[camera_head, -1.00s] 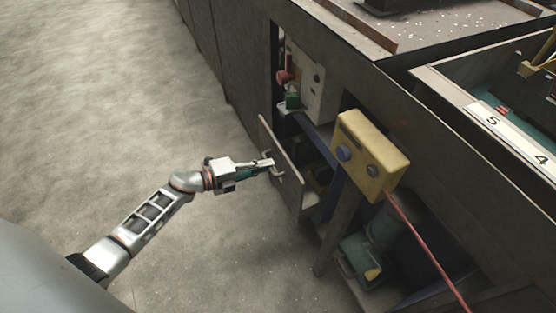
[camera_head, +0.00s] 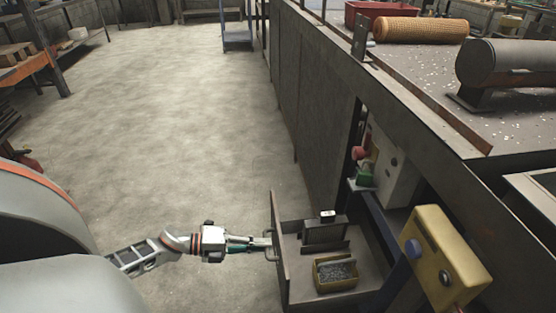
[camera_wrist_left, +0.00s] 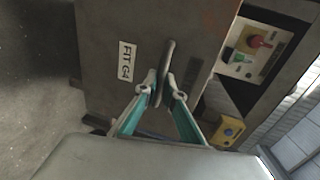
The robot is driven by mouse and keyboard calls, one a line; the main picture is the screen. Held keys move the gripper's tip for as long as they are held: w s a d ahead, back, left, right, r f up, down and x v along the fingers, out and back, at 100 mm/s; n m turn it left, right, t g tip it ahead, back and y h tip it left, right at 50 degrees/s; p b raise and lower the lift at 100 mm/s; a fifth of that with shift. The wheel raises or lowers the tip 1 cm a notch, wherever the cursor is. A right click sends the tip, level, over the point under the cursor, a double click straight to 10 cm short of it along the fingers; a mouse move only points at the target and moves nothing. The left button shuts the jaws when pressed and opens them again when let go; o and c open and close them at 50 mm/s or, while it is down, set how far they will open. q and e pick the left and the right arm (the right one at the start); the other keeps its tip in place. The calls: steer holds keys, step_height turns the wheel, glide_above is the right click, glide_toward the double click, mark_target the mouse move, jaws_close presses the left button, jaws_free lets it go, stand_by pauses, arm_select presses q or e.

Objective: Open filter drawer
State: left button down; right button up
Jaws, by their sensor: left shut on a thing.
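The filter drawer (camera_head: 279,262) stands pulled out from the grey machine cabinet, its inside in view from above. In it sit a dark block-like part with a white top (camera_head: 326,232) and a yellow bin of grey bits (camera_head: 335,273). My left gripper (camera_head: 266,243) is shut on the drawer's handle at the front panel. My right gripper is not in view.
A yellow control box (camera_head: 446,262) with a blue button hangs at the right of the drawer. A panel with red and green switches (camera_head: 370,160) is set in the cabinet behind. Open concrete floor (camera_head: 190,110) lies left of the cabinet.

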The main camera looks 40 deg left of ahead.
arm_select(q)
steer(key=shift+f+v, duration=0.15)
steer(key=shift+v, duration=0.6)
steer(key=shift+f+v, duration=0.15)
steer(key=shift+v, duration=0.6)
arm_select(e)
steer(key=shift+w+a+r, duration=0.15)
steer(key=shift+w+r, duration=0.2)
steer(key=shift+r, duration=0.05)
arm_select(q)
steer(key=c, duration=2.1)
jaws_free()
steer(key=shift+c, duration=0.2)
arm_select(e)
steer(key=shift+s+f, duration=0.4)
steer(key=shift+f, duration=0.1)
arm_select(q)
steer(key=v, duration=1.2)
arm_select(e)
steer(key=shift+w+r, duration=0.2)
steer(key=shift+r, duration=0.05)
